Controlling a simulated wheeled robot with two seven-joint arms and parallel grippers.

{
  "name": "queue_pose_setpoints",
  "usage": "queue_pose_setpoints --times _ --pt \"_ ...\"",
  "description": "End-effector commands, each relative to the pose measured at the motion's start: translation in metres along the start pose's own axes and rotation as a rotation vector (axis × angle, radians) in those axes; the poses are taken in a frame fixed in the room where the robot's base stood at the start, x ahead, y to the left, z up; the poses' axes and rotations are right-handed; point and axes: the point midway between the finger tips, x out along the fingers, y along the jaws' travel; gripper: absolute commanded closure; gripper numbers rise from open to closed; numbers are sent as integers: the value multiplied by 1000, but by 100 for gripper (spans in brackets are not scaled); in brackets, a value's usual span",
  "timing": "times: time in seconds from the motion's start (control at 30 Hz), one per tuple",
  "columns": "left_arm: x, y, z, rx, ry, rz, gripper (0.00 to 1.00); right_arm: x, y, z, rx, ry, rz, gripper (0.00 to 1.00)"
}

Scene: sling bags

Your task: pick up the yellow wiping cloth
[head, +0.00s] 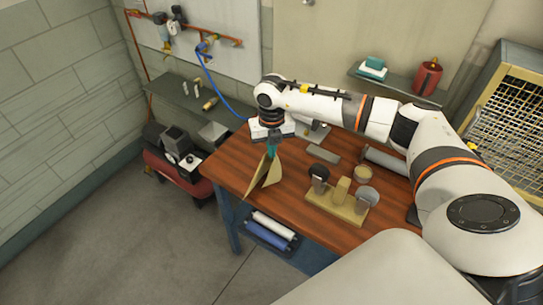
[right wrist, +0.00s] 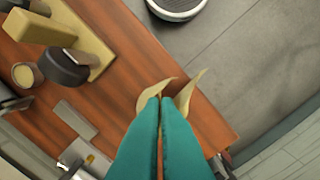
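The yellow wiping cloth (head: 264,176) hangs in folds from my right gripper (head: 271,151) over the left end of the wooden table. My right gripper's teal fingers are shut on the upper part of the cloth. In the right wrist view, the fingertips (right wrist: 166,101) lie close together and the cloth (right wrist: 187,92) spreads out on both sides of them. I cannot tell whether its lower edge touches the table. My left gripper is not in view.
On the wooden table (head: 225,170) stand a tan block stand (head: 338,205) with dark and grey round-topped pieces and a small round tin (head: 362,173). A grey bar (head: 322,153) lies behind. A red compressor (head: 180,178) stands on the floor at left.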

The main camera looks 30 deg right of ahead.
Motion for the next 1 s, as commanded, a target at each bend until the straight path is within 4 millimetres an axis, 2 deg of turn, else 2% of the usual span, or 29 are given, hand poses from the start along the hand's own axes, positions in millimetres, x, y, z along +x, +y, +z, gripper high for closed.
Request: queue_pose_setpoints --times 0.23,0.5,0.6,1.0 --pt "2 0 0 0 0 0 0 -24 0 0 -1 2 -1 100" --pt "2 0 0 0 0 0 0 -86 0 0 -1 4 -1 100" --pt "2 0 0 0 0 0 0 -98 0 0 -1 1 0 100" --pt "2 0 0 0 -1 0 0 -100 0 0 -5 0 1 100"
